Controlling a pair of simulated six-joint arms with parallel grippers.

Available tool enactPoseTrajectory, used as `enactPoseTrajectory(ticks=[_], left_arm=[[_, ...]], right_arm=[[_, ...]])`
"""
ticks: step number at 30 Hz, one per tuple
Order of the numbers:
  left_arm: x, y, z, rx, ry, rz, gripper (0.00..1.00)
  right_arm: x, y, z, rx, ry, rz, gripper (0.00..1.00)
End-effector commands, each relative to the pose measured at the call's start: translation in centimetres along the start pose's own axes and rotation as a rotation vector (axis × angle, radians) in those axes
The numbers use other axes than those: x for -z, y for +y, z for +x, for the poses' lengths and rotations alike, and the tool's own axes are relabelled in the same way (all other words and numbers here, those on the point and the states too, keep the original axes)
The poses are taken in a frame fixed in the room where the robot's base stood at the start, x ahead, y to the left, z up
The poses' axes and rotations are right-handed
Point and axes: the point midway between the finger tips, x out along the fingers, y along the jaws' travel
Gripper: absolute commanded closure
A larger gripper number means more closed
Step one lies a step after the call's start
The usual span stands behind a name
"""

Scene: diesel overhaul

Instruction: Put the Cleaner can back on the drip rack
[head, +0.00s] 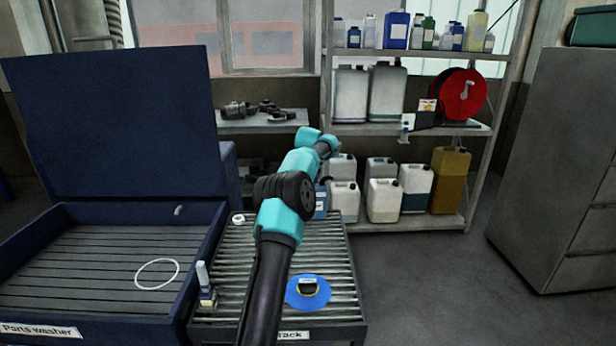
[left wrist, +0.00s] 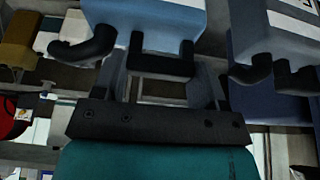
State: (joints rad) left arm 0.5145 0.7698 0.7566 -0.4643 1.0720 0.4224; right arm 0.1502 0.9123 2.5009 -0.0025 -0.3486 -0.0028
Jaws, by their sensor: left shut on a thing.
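In the left wrist view my left gripper (left wrist: 160,85) is shut on the black handle of a light blue can (left wrist: 160,28), close to the camera. Its label does not show, so I cannot read its name. In the head view my arm hides the gripper; part of a blue can with a white label (head: 321,203) shows beside the arm, and I cannot tell if it is the held one. The slatted drip rack (head: 228,258) stands below, partly covered by my arm. My right gripper is not in view.
On the rack are a blue disc (head: 296,303) with a dark object, and a small white bottle (head: 204,276). The open parts washer (head: 70,262) is at left. Shelves hold several jugs (head: 383,200) and a red reel (head: 462,94).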

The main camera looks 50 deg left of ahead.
Motion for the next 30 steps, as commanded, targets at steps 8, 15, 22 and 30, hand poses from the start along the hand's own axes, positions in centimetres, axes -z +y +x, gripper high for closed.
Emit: enactPoseTrajectory(ticks=[8, 15, 22, 30], left_arm=[[0.12, -0.02, -0.19, -0.001, 0.005, -0.001, 1.0], [-0.09, 0.0, 0.24, 0.0, 0.001, 0.0, 0.24], [-0.1, 0.04, 0.25, -0.001, 0.0, 0.0, 0.09], [-0.07, 0.07, 0.16, -0.001, 0.0, 0.0, 0.09]], right_arm=[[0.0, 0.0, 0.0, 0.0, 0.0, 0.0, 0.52], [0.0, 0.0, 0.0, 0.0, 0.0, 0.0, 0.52], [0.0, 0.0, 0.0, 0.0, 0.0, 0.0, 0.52], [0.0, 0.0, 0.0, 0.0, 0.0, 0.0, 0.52]])
